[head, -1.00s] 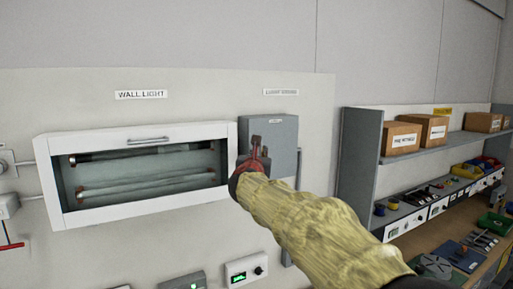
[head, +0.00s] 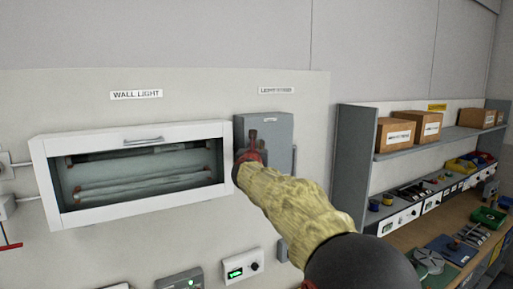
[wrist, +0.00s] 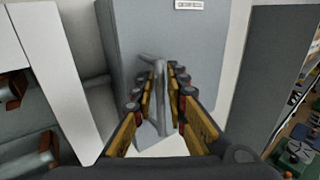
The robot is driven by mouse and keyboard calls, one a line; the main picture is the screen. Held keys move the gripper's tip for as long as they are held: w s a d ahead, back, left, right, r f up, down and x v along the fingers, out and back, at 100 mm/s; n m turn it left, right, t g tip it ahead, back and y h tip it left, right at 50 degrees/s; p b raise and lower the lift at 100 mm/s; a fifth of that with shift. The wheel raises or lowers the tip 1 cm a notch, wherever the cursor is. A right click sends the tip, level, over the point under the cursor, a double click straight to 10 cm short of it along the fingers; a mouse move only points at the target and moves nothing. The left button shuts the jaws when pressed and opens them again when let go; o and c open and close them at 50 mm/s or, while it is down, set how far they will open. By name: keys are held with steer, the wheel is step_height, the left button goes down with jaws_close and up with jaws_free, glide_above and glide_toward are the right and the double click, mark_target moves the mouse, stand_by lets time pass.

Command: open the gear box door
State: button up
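The gear box appears to be the grey box (head: 279,128) on the wall panel, right of the wall light. Its front face also fills the upper middle of the wrist view (wrist: 130,35) and looks closed. My gripper (head: 253,140) is in front of the box's lower left part in the head view, and my arm hides part of the box. In the wrist view my gripper (wrist: 163,80) has its two fingers apart, on either side of a grey handle (wrist: 159,75). Whether the fingers touch the handle is unclear.
The wall light (head: 140,170), a white-framed case with tubes, is close on the left. A small meter with a green display (head: 242,264) is below. A grey shelf (head: 355,160) with cardboard boxes and a workbench (head: 420,235) stand on the right.

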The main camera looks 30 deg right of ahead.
jaws_close()
stand_by(0.5)
stand_by(0.3)
